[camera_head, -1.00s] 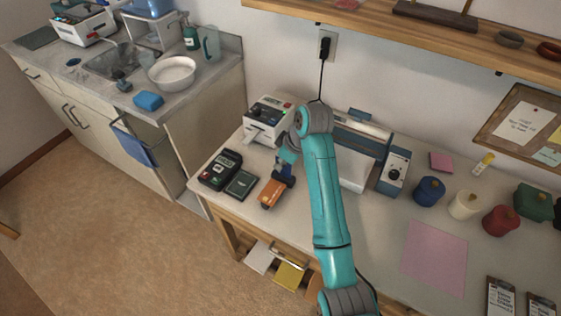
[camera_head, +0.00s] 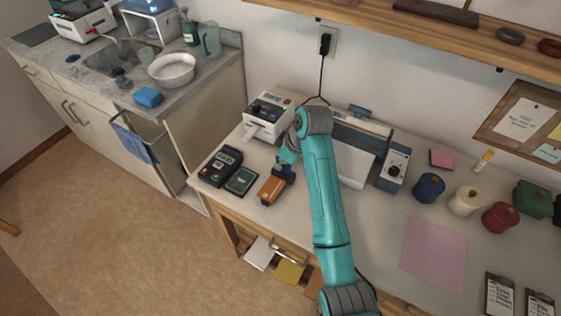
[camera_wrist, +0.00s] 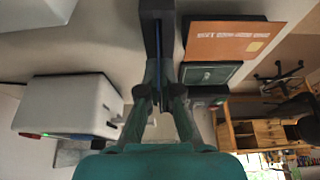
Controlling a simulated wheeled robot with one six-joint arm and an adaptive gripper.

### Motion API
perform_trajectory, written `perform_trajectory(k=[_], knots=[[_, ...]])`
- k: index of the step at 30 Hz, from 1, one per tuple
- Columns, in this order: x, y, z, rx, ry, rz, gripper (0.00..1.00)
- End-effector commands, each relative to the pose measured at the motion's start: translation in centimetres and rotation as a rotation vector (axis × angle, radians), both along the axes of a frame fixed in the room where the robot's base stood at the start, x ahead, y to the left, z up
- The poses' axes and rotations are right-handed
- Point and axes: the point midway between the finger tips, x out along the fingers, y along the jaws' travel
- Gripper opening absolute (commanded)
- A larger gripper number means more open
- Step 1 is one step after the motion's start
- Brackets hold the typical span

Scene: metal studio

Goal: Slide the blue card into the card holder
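The blue card (camera_wrist: 157,32) shows edge-on as a thin blue line in the wrist view, running up from between my fingertips. My gripper (camera_wrist: 159,78) is closed to a narrow gap around that line. A dark grey upright form (camera_wrist: 148,14) flanks the line at the top, apparently the card holder; how deep the card sits in it is unclear. An orange card (camera_wrist: 230,40) lies to its right, and it also shows in the head view (camera_head: 272,191). In the head view my gripper (camera_head: 284,172) is low over the table beside the orange card, and the blue card cannot be made out.
A dark card terminal (camera_head: 220,166) and a dark green pad (camera_head: 241,181) lie left of the orange card. A white printer (camera_head: 268,116) stands behind. A laminator-like machine (camera_head: 354,147) is close on the right. A pink sheet (camera_head: 433,253) lies flat at the right.

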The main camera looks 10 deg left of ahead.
Motion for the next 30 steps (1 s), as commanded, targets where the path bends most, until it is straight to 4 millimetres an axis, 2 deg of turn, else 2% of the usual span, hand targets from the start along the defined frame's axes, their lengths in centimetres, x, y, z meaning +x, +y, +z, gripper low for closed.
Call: perform_trajectory(k=[13, 17, 18, 26, 30], knots=[[-0.01, -0.01, -0.03, 0.000, 0.000, 0.000, 0.00], [-0.01, 0.00, -0.01, 0.000, 0.000, 0.000, 0.32], [-0.01, 0.00, -0.01, 0.000, 0.000, 0.000, 0.35], [-0.02, -0.01, 0.01, 0.000, 0.000, 0.000, 0.35], [-0.08, -0.34, 0.80, 0.000, 0.000, -0.001, 0.35]])
